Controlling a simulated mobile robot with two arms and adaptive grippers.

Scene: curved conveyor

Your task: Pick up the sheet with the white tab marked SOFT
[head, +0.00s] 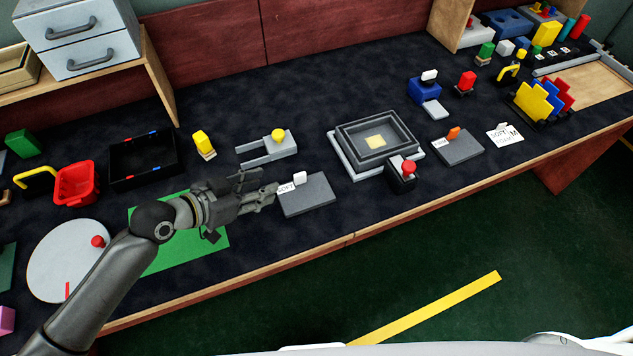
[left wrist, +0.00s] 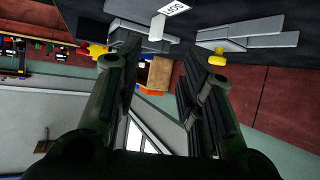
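The SOFT sheet is a flat grey slab (head: 310,197) lying on the dark table near its front edge. A white tab (head: 300,178) stands up at its back left, beside a label reading SOFT (head: 286,188). My left gripper (head: 272,193) is just left of the slab, its fingertips close to the label. In the left wrist view the fingers (left wrist: 165,50) are spread and empty. The white tab (left wrist: 157,27) shows beyond them, with the SOFT label (left wrist: 174,8) above it. Whether a finger touches the slab cannot be told. My right gripper is not in view.
A similar grey slab with an orange tab (head: 457,146) lies to the right. A dark square tray (head: 345,160) and a red-knobbed block (head: 402,178) stand between. A grey fork-shaped piece with a yellow knob (head: 268,149) is behind my gripper. A green mat (head: 160,263) lies under my arm.

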